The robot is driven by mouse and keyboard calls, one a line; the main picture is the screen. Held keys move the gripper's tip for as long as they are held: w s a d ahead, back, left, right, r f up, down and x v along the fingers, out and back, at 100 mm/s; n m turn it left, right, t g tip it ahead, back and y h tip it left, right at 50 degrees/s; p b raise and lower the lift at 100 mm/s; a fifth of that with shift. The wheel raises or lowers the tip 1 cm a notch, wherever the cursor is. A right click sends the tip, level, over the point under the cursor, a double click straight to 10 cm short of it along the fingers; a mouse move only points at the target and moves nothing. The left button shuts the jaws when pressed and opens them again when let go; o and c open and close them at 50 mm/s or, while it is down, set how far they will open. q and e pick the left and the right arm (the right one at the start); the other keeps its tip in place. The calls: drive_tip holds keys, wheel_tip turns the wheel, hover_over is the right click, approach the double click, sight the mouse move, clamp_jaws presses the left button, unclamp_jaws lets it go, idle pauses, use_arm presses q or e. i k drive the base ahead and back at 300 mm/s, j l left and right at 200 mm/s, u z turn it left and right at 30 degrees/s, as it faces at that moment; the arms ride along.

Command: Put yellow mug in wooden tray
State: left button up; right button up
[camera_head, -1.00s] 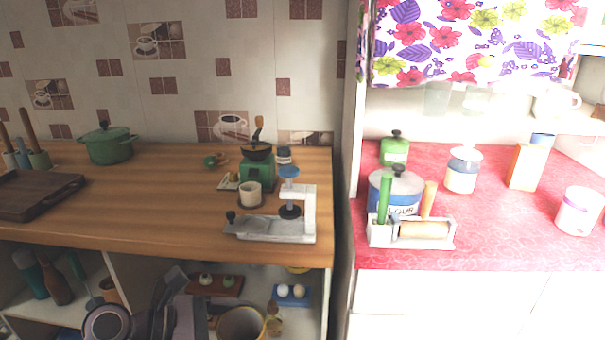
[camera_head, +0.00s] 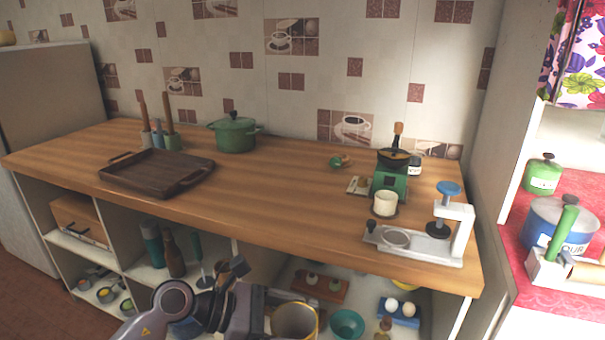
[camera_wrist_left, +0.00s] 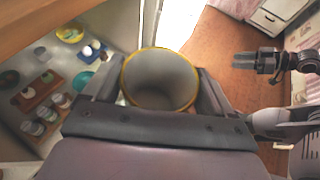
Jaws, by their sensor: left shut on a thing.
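The yellow mug (camera_head: 295,321) shows at the bottom of the head view, upright, with a yellow rim and pale grey inside. My left gripper (camera_wrist_left: 160,88) is shut on it, one finger on each side, in front of the open shelves and below the counter top. In the left wrist view the mug (camera_wrist_left: 160,82) looks empty. The dark wooden tray (camera_head: 160,174) lies empty at the left of the wooden counter, apart from the mug. My right gripper (camera_wrist_left: 258,62) shows at the right of the left wrist view, away from the mug; its opening is unclear.
The wooden counter (camera_head: 270,190) is clear between the tray and the coffee grinder (camera_head: 389,182). Utensil holders (camera_head: 160,139) and a green pot (camera_head: 235,134) stand behind the tray. A white press (camera_head: 430,240) is near the right end. Shelves below hold bottles and bowls.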

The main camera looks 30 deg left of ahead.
sight(140, 171)
drive_tip(key=j+u, duration=0.1)
drive_tip(key=j, duration=0.4)
drive_tip(key=j+u, duration=0.15)
drive_tip(key=j, duration=0.35)
drive_tip(key=i+j+u, duration=0.1)
drive_tip(key=j, duration=0.4)
drive_tip(key=i+j+u, duration=0.1)
drive_tip(key=j, duration=0.4)
drive_tip(key=i+j, duration=0.15)
drive_tip(key=j, duration=0.15)
drive_tip(key=i+j+u, duration=0.1)
drive_tip(key=j, duration=0.25)
drive_tip(key=i+j, duration=0.15)
drive_tip(key=j, duration=0.15)
drive_tip(key=i+j+u, duration=0.1)
drive_tip(key=j, duration=0.25)
